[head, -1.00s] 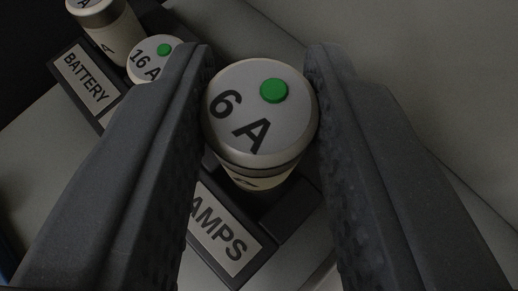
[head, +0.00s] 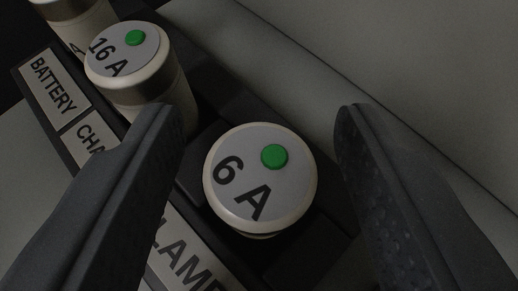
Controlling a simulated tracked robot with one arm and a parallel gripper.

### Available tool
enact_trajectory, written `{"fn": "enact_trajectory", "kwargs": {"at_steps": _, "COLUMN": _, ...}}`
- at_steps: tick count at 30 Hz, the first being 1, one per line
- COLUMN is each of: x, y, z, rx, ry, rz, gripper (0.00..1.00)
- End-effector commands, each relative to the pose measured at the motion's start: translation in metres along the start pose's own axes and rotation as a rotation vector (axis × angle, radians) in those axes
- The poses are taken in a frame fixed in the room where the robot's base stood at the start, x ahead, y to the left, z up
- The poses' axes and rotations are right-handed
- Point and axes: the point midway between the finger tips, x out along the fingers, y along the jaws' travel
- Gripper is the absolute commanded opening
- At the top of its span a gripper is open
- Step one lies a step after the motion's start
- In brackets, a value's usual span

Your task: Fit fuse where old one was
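A fuse marked "6 A" (head: 235,175) with a green dot on its round cap stands in the dark fuse holder strip, at the position beside the LAMPS label (head: 190,268). Its body is mostly hidden under the cap. My gripper (head: 258,125) is open, with one finger on each side of the fuse. Gaps show between both fingers and the cap, so neither touches it. The fingertips sit above and around the cap.
A "16 A" fuse (head: 125,57) with a green dot stands to the upper left, close to my left finger. Another fuse (head: 80,20) is partly cut off beyond it. BATTERY (head: 52,82) and partly hidden CHA... labels line the strip. A grey surface (head: 350,50) lies clear at upper right.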

Motion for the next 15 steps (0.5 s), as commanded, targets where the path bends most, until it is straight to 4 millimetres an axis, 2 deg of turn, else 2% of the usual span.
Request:
{"fn": "enact_trajectory", "kwargs": {"at_steps": 4, "x": -0.003, "y": 0.001, "z": -0.002, "rx": 0.0, "ry": 0.001, "rz": 0.001, "gripper": 0.48}}
{"fn": "enact_trajectory", "kwargs": {"at_steps": 8, "x": -0.015, "y": 0.002, "z": -0.003, "rx": 0.0, "ry": 0.003, "rz": 0.003, "gripper": 0.48}}
{"fn": "enact_trajectory", "kwargs": {"at_steps": 15, "x": -0.053, "y": 0.002, "z": -0.002, "rx": 0.001, "ry": 0.002, "rz": 0.003, "gripper": 0.48}}
